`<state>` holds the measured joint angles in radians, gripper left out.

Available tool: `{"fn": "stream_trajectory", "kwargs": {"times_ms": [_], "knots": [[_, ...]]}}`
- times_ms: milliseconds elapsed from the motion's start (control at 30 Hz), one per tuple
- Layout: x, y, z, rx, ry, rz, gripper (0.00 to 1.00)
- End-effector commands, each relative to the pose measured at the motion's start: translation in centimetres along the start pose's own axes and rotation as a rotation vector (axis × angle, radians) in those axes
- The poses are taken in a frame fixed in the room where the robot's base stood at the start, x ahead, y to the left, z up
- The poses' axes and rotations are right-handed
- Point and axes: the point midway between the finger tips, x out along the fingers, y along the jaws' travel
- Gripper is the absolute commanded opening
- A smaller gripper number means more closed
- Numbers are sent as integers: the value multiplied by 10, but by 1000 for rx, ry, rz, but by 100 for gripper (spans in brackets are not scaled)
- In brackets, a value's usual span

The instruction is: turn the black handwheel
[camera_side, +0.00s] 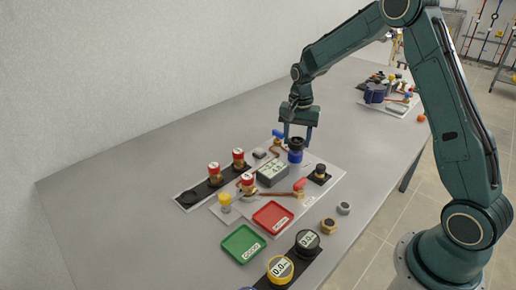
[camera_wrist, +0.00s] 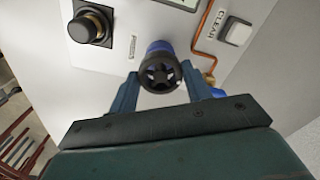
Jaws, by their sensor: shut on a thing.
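The black handwheel (camera_wrist: 160,73) has a spoked round top and sits on a blue body (camera_wrist: 159,46) in the wrist view. In the side view the black handwheel (camera_side: 297,143) stands upright on its blue body (camera_side: 295,157) near the back of the grey panel. My gripper (camera_side: 298,138) points down over it from above. In the wrist view the two fingers of my gripper (camera_wrist: 161,80) stand on either side of the wheel, shut on it. The exact contact of the fingertips is partly hidden.
A black knob (camera_wrist: 90,26) and a button by a CLEAR label (camera_wrist: 235,31) flank the wheel. The table's left side is clear.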

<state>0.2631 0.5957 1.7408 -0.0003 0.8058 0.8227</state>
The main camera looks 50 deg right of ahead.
Motion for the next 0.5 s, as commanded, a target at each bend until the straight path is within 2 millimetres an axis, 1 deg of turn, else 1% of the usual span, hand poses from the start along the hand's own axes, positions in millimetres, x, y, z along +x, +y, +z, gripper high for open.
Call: {"fn": "stream_trajectory", "kwargs": {"times_ms": [467,500], "knots": [[-2,-1,-1,22,4,-3,26],[-2,-1,-1,22,4,-3,52]]}}
